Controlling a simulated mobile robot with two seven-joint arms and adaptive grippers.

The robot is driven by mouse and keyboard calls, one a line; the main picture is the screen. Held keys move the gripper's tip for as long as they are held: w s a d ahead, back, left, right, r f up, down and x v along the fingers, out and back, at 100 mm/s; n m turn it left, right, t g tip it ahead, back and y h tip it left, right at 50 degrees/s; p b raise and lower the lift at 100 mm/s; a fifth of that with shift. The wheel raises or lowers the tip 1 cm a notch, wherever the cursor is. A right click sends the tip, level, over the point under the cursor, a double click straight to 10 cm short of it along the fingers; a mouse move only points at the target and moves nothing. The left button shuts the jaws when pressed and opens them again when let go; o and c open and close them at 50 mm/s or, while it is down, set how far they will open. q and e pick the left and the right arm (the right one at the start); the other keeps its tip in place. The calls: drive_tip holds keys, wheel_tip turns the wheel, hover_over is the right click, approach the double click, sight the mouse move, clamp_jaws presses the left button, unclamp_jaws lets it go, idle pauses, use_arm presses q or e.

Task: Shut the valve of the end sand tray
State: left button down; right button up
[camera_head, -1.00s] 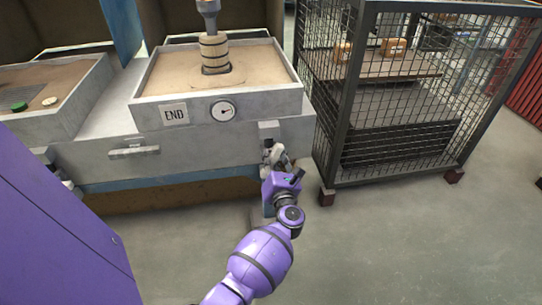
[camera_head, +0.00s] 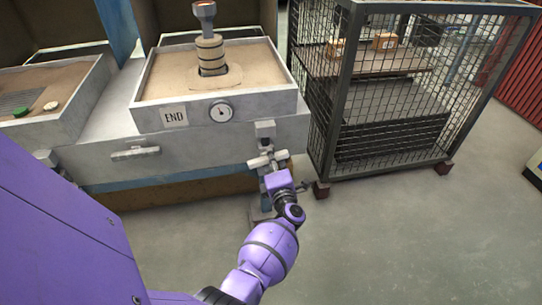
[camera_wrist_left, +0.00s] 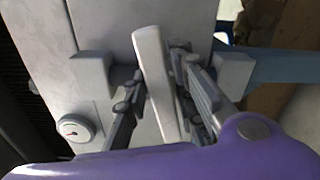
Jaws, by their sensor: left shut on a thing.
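The end sand tray (camera_head: 150,118) is a grey box of sand with an END label (camera_head: 174,116) and a round gauge (camera_head: 221,112) on its front. Its valve (camera_head: 265,130) hangs below the tray's front right corner. The pale bar handle (camera_head: 262,161) lies crosswise to the valve's upright line. My left gripper (camera_head: 272,164) is at the handle. In the left wrist view, its two fingers (camera_wrist_left: 160,98) stand on either side of the handle (camera_wrist_left: 153,62) and are shut on it. The gauge (camera_wrist_left: 76,128) also shows there. My right gripper is out of view.
A black mesh cage (camera_head: 400,110) with boxes on its shelf stands just right of the valve. A second sand tray (camera_head: 75,116) is at the left. A ringed post (camera_head: 210,50) stands in the end tray. The floor in front is clear.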

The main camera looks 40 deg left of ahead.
use_arm(q)
drive_tip(key=shift+f+m, duration=0.1)
drive_tip(key=shift+m, duration=1.2)
drive_tip(key=shift+p, duration=0.3)
drive_tip(key=c, duration=1.6)
unclamp_jaws()
drive_tip(key=v, duration=1.2)
drive_tip(key=shift+w, duration=0.1)
drive_tip(key=shift+d+f, duration=0.1)
